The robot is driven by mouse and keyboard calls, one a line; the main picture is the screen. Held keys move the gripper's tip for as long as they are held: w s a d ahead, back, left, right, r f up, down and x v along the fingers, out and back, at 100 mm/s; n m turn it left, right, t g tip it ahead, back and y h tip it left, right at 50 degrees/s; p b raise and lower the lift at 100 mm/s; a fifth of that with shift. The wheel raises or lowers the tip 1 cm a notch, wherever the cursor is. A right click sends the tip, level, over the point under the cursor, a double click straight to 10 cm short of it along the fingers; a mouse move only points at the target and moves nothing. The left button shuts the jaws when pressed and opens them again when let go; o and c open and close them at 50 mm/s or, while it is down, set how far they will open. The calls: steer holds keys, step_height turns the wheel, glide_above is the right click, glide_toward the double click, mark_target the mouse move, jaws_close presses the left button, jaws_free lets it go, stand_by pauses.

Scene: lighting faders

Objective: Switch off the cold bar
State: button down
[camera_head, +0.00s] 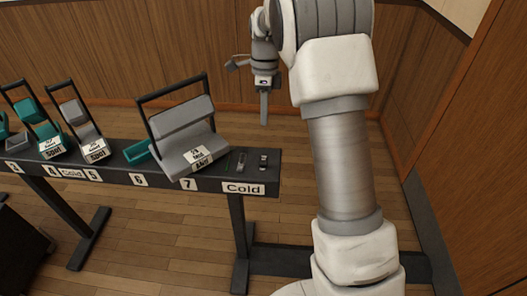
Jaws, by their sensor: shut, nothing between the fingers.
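The black bar (215,184) runs across the left and middle of the view, with a white "Cold" label (244,188) at its right end. Two small grey-and-black controls, a left one (241,162) and a right one (263,161), sit on its top just above that label. I cannot tell their on or off positions. My gripper (264,121) points down, shut and empty. In the picture it shows above the right control, apart from it; its exact height and depth are unclear.
A large grey lamp-like unit (187,137) with a black frame stands left of the controls. Smaller grey and teal units (45,128) stand further left. Another "Cold" label (73,173) lies between numbers. Wood walls stand behind and right.

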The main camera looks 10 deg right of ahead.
mark_target(263, 163)
steer(key=f+b, duration=0.1)
steer(key=f, duration=0.3)
steer(key=s+f+b, duration=0.1)
steer(key=f, duration=0.4)
steer(key=f+b, duration=0.1)
steer(key=f, duration=0.4)
steer(key=shift+s+a+b, duration=0.3)
steer(key=shift+s+b, duration=0.05)
steer(key=shift+b, duration=0.05)
